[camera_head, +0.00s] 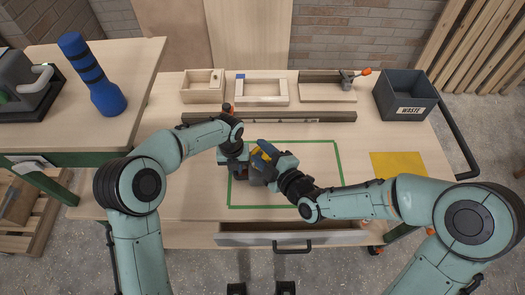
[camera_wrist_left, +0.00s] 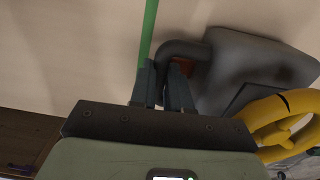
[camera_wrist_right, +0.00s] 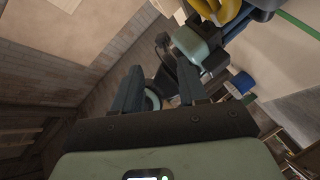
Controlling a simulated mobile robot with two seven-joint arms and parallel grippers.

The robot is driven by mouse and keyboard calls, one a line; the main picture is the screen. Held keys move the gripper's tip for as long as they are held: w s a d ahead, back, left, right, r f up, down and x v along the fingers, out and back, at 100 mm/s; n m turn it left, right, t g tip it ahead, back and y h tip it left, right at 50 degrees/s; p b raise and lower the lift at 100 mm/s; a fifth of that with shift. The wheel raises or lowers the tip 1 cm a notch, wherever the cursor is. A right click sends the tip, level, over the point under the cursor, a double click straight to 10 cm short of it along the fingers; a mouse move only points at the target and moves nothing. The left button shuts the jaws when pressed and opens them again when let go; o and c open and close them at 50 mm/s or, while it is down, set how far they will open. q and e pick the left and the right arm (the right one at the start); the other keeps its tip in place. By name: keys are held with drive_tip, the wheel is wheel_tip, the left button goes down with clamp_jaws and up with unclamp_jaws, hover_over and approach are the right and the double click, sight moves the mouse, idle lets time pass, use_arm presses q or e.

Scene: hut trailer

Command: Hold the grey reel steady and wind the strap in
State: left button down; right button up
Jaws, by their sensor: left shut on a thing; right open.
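The grey reel (camera_wrist_left: 255,72) lies on the bench inside a green outline, mostly hidden by my arms in the head view. My left gripper (camera_wrist_left: 165,80) is shut on the dark bent bar at the reel's side. A yellow ring-shaped part (camera_wrist_left: 275,115) shows beside the reel; it also shows in the head view (camera_head: 266,149) and at the top of the right wrist view (camera_wrist_right: 225,10). My right gripper (camera_wrist_right: 158,85) is open close to the reel, pointing across it. The strap cannot be made out clearly.
A long dark rail (camera_head: 300,117) lies behind the outline. Wooden fixtures (camera_head: 262,92) and a waste bin (camera_head: 406,95) stand at the back. A yellow square (camera_head: 398,165) is at right. An open drawer (camera_head: 275,239) juts out in front.

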drive_tip(key=shift+r, duration=0.5)
drive_tip(key=s+a+f+g+h, duration=0.1)
drive_tip(key=s+f+g, duration=0.1)
drive_tip(key=f, duration=0.1)
drive_tip(key=s+a+f+m+g+h, duration=0.1)
drive_tip(key=s+f+g, duration=0.1)
drive_tip(key=f, duration=0.2)
drive_tip(key=s+a+f+m+g+h, duration=0.1)
drive_tip(key=f+g, duration=0.1)
drive_tip(key=f, duration=0.1)
drive_tip(key=shift+s+a+f, duration=0.15)
drive_tip(key=shift+s+a, duration=0.2)
drive_tip(key=shift+s, duration=0.05)
drive_tip(key=shift+s+d+g+h, duration=0.1)
drive_tip(key=shift+s+g+h, duration=0.1)
drive_tip(key=shift+g+h, duration=0.1)
drive_tip(key=m+t+h, duration=0.2)
drive_tip(key=m+h, duration=0.1)
drive_tip(key=h, duration=0.1)
approach(265, 159)
drive_tip(key=s+a+r, duration=0.2)
drive_tip(key=s+r, duration=0.2)
drive_tip(key=s, duration=0.1)
drive_tip(key=shift+d+x, duration=0.1)
drive_tip(key=shift+x, duration=2.95)
drive_tip(key=shift+d+x, duration=0.15)
drive_tip(key=shift+x, duration=2.85)
drive_tip(key=shift+s+f, duration=0.2)
drive_tip(key=shift+s, duration=0.05)
